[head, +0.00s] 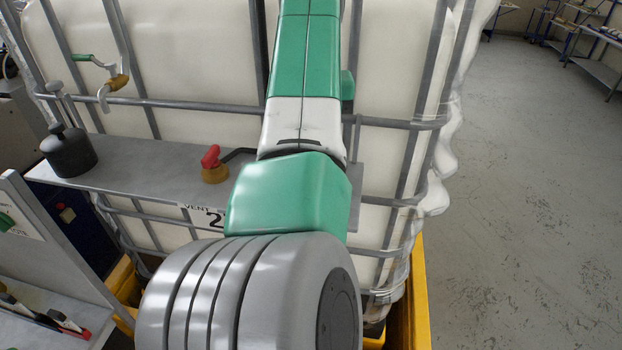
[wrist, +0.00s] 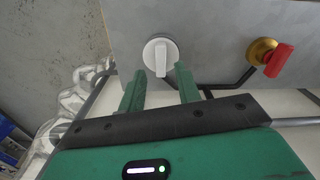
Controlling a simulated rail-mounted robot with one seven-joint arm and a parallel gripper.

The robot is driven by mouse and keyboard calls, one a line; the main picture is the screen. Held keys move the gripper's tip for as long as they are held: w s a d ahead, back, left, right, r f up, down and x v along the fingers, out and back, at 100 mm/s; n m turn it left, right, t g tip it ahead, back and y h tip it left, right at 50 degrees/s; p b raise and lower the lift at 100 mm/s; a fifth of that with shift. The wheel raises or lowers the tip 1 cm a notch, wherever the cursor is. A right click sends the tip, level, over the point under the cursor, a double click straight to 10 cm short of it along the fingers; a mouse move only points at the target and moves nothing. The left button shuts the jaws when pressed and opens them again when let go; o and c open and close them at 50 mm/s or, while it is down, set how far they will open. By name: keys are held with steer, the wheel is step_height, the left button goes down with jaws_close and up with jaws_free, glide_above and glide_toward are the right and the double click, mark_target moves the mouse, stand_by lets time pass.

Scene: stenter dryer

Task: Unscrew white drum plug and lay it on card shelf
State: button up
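The white drum plug (wrist: 161,54) is a round white cap with a raised grip bar, set in a grey panel in the wrist view. My gripper (wrist: 160,72) is open and empty, its two green fingers pointing at the plug, one toward each side of the grip bar. I cannot tell whether the fingertips touch it. In the head view my arm hides the plug and gripper. I cannot say for sure which surface is the card shelf; a grey shelf (head: 75,307) with small items shows at the lower left.
A brass valve with a red handle (wrist: 273,58) sits right of the plug; it also shows in the head view (head: 212,164). A grey ledge (head: 150,176) holds a dark weight (head: 69,150). Caged white tanks (head: 190,60) stand behind. The floor at right is clear.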

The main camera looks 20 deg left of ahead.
steer(key=shift+m, duration=1.2)
steer(key=shift+f+b, duration=2.1)
steer(key=shift+b, duration=0.05)
steer(key=shift+c, duration=0.4)
jaws_close()
steer(key=n, duration=0.5)
steer(key=shift+p, duration=0.35)
